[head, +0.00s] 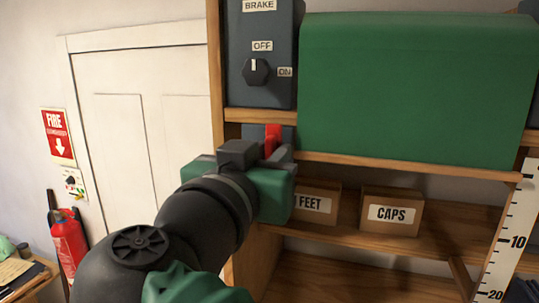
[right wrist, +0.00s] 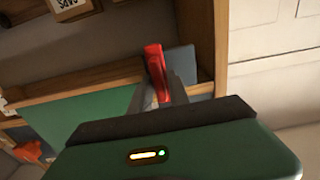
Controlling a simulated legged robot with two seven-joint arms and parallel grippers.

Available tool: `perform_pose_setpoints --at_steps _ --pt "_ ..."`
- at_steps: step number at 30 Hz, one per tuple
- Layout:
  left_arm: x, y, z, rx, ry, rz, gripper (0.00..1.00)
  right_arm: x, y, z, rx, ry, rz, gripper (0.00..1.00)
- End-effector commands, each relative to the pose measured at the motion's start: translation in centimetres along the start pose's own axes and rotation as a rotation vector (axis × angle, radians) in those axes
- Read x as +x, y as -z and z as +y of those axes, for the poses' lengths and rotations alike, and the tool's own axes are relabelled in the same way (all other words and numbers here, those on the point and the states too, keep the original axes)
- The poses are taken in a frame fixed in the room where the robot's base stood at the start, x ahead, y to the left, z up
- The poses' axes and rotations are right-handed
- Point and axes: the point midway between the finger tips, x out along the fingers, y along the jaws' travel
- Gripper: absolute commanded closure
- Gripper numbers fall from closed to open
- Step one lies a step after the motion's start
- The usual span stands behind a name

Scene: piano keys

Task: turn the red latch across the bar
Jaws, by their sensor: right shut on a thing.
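The red latch (head: 273,136) stands roughly upright at the left end of the wooden shelf edge, beside the lower left corner of the green panel (head: 415,85). My right gripper (head: 273,154) is at the latch, with its fingers shut on the lower part. In the right wrist view the red latch (right wrist: 155,65) sticks out past the fingertips of my right gripper (right wrist: 165,95), slightly tilted. The gripper hides the latch's base, and I cannot tell which piece is the bar. My left gripper is in neither view.
Above the latch is a grey BRAKE box (head: 262,55) with an OFF/ON knob. Below, a FEET box (head: 315,204) and a CAPS box (head: 391,212) stand on a shelf. A wooden post (head: 215,70) rises left of the latch. A fire extinguisher (head: 69,242) is far left.

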Motion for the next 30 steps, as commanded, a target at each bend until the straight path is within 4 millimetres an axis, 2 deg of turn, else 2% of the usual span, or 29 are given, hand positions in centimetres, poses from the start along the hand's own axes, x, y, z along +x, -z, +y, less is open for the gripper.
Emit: perform_pose_setpoints --at_steps 11,18,30 --pt "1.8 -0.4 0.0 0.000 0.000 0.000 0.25 0.1 -0.4 -0.1 -0.172 -0.003 -0.001 1.00" --pt "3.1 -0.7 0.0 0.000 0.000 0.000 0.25 0.1 -0.5 -0.2 -0.388 -0.002 -0.003 1.00" --pt "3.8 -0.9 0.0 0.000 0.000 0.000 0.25 0.1 -0.4 -0.4 -0.770 -0.002 -0.004 1.00"
